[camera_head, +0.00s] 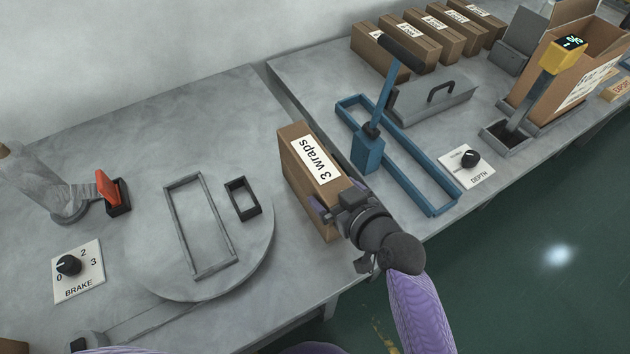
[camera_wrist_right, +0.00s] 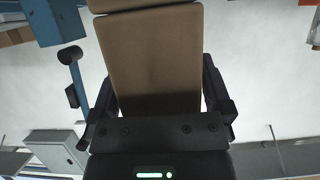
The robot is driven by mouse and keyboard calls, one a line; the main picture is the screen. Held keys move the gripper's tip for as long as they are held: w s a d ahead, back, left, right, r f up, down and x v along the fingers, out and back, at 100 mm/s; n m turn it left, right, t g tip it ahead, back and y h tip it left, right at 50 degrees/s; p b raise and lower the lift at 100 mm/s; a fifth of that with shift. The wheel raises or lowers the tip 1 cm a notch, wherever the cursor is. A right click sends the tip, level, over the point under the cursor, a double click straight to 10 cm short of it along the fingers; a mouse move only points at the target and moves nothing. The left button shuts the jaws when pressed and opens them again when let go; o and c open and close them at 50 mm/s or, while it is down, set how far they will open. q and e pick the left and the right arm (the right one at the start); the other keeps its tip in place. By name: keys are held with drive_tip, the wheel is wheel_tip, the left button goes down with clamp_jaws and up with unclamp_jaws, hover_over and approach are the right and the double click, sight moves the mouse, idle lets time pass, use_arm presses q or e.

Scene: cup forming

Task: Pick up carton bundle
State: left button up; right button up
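The carton bundle (camera_head: 296,170) is a brown box with a white "3 wraps" label, near the centre of the head view by the seam between the two worktops. My right gripper (camera_head: 338,203) is at its near right end, with one finger on each side. In the right wrist view the carton bundle (camera_wrist_right: 155,50) fills the space between the fingers of the right gripper (camera_wrist_right: 160,95), which look closed against its sides. I cannot tell whether its base touches the worktop. My left gripper is not in view.
A blue frame with an upright lever (camera_head: 368,150) stands close to the right of the carton. A round turntable (camera_head: 150,270) with a grey rectangular frame (camera_head: 228,243) lies left. Several labelled cartons (camera_head: 412,50) stand at the back. A "DEPTH" dial (camera_head: 467,165) is at right.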

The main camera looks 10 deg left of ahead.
clamp_jaws()
idle(0.3)
